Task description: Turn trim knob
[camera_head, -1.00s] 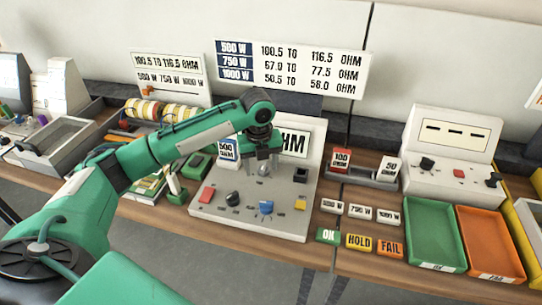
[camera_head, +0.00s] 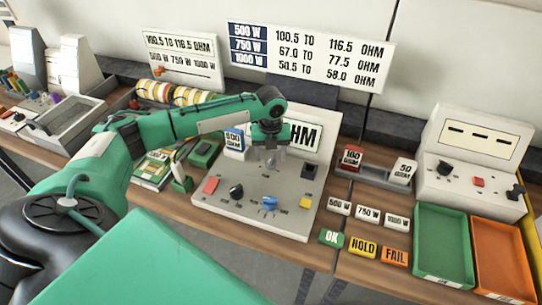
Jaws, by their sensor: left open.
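The grey test console (camera_head: 290,222) stands at the middle of the bench with a sloped control panel. It carries a blue knob (camera_head: 269,203) near its front and a black knob (camera_head: 236,191) to the left of that. The labels beside them are too small to read, so I cannot tell which is the trim knob. My left gripper (camera_head: 269,163) points down over the back of the panel, behind the blue knob in the picture. It is open, and I see nothing held between its fingers. My right gripper is out of view.
A red button (camera_head: 211,185) and a yellow button (camera_head: 305,202) flank the knobs. To the right are the OK (camera_head: 331,238), HOLD (camera_head: 362,247) and FAIL (camera_head: 395,256) blocks, then a green tray (camera_head: 428,276) and an orange tray (camera_head: 489,285).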

